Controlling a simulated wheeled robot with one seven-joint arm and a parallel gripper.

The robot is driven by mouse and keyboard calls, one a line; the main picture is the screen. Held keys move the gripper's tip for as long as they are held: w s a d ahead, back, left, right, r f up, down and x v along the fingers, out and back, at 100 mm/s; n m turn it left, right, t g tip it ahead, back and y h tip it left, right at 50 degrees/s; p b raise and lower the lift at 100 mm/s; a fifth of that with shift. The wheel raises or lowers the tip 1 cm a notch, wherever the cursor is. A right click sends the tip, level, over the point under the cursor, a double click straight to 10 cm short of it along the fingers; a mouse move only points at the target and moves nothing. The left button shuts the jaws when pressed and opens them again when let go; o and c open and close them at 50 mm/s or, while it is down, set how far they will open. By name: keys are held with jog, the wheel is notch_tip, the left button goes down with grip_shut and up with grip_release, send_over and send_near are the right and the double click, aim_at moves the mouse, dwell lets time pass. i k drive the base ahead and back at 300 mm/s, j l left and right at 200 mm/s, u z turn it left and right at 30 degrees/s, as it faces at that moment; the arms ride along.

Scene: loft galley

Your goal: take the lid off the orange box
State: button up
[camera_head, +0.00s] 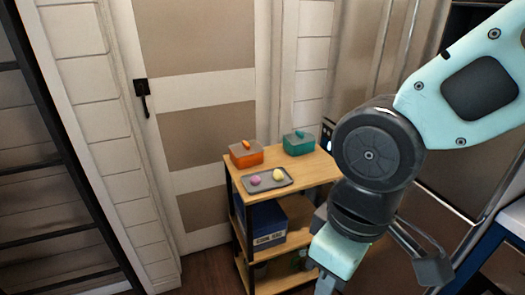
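The orange box (245,158) stands on the top shelf of a wooden shelf unit, at its back left corner. A flat grey-brown lid (241,149) with an orange handle (247,145) sits on top of it, closing it. My arm comes in from the upper right and bends down to the bottom edge, to the right of the orange box and well apart from it.
A teal lidded box (298,147) stands right of the orange box. In front is a grey tray (287,185) with a pink and a yellow round item. A blue box (268,238) is on the shelf below. A door (217,92) is behind; floor at left is clear.

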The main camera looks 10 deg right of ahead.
aim_at(251, 147)
jog(key=i+j+z, duration=0.1)
jog(key=i+j, duration=0.4)
jog(key=i, duration=0.2)
jog(key=i+j+z, duration=0.1)
jog(key=i+j, duration=0.45)
jog(key=i, duration=0.15)
